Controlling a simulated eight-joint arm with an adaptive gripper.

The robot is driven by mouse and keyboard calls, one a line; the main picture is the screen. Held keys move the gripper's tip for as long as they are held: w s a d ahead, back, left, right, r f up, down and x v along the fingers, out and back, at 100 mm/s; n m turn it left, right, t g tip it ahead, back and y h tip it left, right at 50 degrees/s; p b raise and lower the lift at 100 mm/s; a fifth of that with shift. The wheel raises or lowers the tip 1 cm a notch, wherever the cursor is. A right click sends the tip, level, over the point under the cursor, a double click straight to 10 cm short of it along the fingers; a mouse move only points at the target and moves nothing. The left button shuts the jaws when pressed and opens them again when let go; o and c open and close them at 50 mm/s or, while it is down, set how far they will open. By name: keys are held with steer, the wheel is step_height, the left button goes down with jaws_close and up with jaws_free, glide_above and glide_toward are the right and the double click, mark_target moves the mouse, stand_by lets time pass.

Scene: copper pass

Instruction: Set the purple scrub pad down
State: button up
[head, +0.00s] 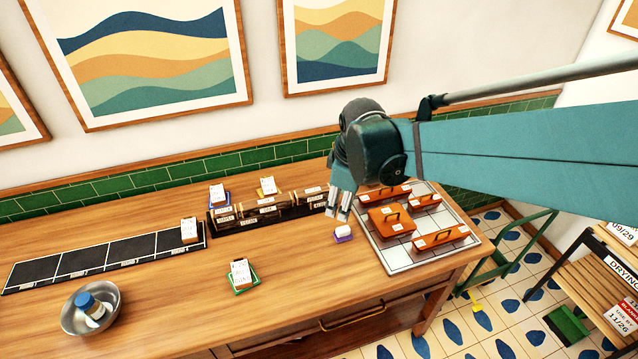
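A small purple pad (343,238) with a white block or label on top sits on the wooden table, just left of the white tiled tray. I take it for the scrub pad. My gripper (338,217) points down just above it. Its two fingers look apart, with nothing visible between them. A narrow gap shows between the fingertips and the pad's white top, so the pad looks clear of the fingers.
The tiled tray (397,262) holds several orange-brown handled blocks. The labelled rack (268,210) stands left of my gripper. A green pad (243,283) with a card, a metal bowl (75,318) and a black sectioned strip (80,265) are further left. The table front is mostly clear.

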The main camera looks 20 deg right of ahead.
steer(key=s+a+r+m+t, duration=0.2)
steer(key=s+m, duration=0.3)
steer(key=s, duration=0.1)
steer(key=s+a+r+m+t, duration=0.2)
steer(key=s+r+m, duration=0.1)
steer(key=s+m, duration=0.2)
steer(key=shift+s+a+r, duration=0.35)
steer(key=shift+s+a, duration=0.05)
steer(key=shift+s, duration=0.8)
steer(key=shift+f, duration=0.1)
step_height(320, 180, down, 6)
steer(key=b, duration=0.6)
stand_by(0.5)
